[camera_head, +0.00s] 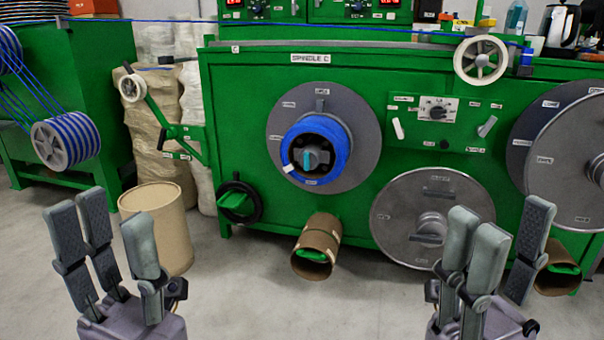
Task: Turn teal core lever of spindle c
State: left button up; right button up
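The green machine (250,120) bears a "SPINDLE C" sign (311,58). Below the sign is a large grey disc (357,105) with a blue cable coil (338,163) around its core. The teal lever (307,160) sits upright on the dark hub at the coil's centre. My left gripper (110,235) is at the lower left, in front of the machine, fingers pointing up and spread, empty. My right gripper (492,250) is at the lower right, fingers up and apart, empty, in front of the lower grey disc. Neither gripper touches the lever.
A second grey disc (395,205) is low on the machine; another (560,165) is at the right. Cardboard tubes (318,240) stick out below. A tan drum (175,225) stands at the left. A black handwheel (258,205) is left of the coil. Grey floor (270,300) is clear between my grippers.

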aim_at(307, 156)
jog(key=i+j, duration=0.25)
jog(key=i, duration=0.2)
jog(key=i+j, duration=0.3)
jog(key=i, duration=0.15)
jog(key=i+j, duration=0.1)
jog(key=j, duration=0.25)
jog(key=i+j, duration=0.1)
jog(key=j, duration=0.25)
jog(key=i+j, duration=0.1)
jog(key=j, duration=0.25)
jog(key=i+j, duration=0.1)
jog(key=j, duration=0.25)
